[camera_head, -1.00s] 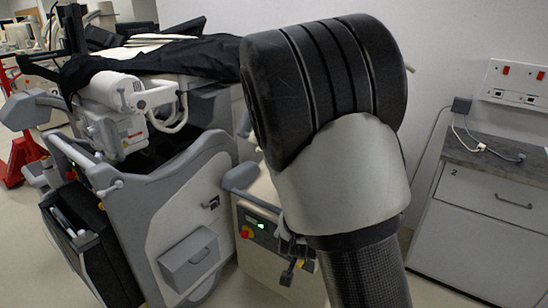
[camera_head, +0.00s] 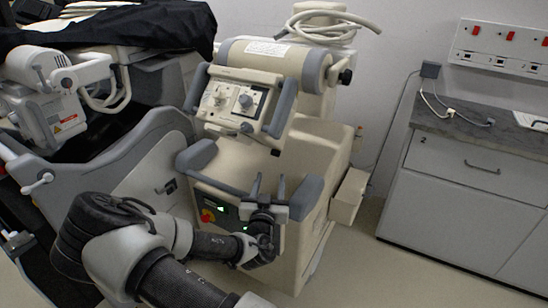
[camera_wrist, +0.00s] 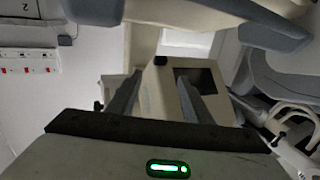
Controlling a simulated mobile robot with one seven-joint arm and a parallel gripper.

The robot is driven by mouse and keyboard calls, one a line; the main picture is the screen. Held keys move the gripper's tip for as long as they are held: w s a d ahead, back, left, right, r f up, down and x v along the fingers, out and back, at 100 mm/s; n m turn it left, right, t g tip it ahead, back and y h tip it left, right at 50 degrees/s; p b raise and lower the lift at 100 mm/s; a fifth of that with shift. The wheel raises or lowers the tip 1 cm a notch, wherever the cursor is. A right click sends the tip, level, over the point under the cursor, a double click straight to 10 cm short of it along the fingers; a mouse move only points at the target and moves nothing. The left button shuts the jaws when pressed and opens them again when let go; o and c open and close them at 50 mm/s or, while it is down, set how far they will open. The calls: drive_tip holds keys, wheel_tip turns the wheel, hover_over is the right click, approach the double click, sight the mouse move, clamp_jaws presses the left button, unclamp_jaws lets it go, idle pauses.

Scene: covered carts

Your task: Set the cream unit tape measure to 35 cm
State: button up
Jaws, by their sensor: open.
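The cream unit (camera_head: 318,150) stands in the middle of the head view, with a tilted control panel (camera_head: 238,102) carrying dials and grey side handles. I cannot make out a tape measure on it in either view. My gripper (camera_head: 268,186) is open and empty, fingers pointing up, in front of the unit's lower front and below the panel. Its two fingers also show apart in the wrist view (camera_wrist: 158,82), where the scene looks upside down and cream surfaces lie beyond them. My forearm hides part of the unit's lower front.
A grey cart (camera_head: 140,165) with a black cover (camera_head: 120,25) stands at the left, close to the unit. A cabinet (camera_head: 465,185) stands at the right under a wall socket panel (camera_head: 502,48). Floor shows between unit and cabinet. A coiled hose (camera_head: 325,22) tops the unit.

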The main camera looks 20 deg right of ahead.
sight(275, 153)
drive_tip(key=b+x, duration=0.1)
drive_tip(key=x, duration=1.2)
drive_tip(key=shift+w, duration=0.2)
